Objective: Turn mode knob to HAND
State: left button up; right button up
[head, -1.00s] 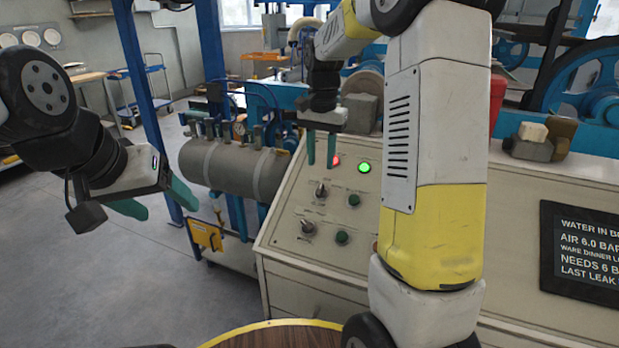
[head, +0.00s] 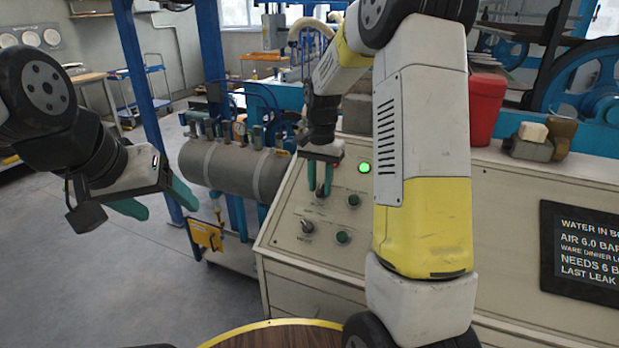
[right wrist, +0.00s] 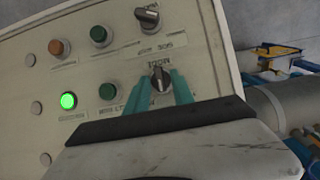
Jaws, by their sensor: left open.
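My right gripper (head: 319,182) is over the sloping cream control panel (head: 275,232), fingers pointing down at the upper dark selector knob (right wrist: 160,82). In the right wrist view its two green fingers (right wrist: 161,90) stand on either side of this knob, apart, with narrow gaps seeming to show. Whether they touch it is unclear. The fingers partly hide the knob in the head view. The small lettering beside it is upside down in the wrist view, and the knob's setting is not clear. My left gripper (head: 152,200) is open and empty, far left of the panel.
A second selector knob (head: 307,227) sits lower on the panel; it also shows in the wrist view (right wrist: 147,17). Green buttons (head: 353,200) and a lit green lamp (head: 364,167) lie right of the knobs. A grey tank (head: 232,168) stands left of the panel.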

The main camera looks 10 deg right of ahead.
grip_shut()
jog(key=n, duration=0.1)
jog(key=n+h, duration=0.1)
jog(key=n+g+h, duration=0.1)
jog(key=n, duration=0.1)
jog(key=shift+w+a+f, duration=0.1)
jog(key=shift+a, duration=0.15)
jog(key=shift+a+f+n+h, duration=0.1)
jog(key=shift+a+n+h, duration=0.1)
jog(key=shift+n+h, duration=1.25)
jog(key=shift+n+y, duration=0.25)
jog(key=shift+n, duration=0.3)
jog(key=shift+o, duration=1.3)
grip_release()
jog(key=shift+d, duration=0.1)
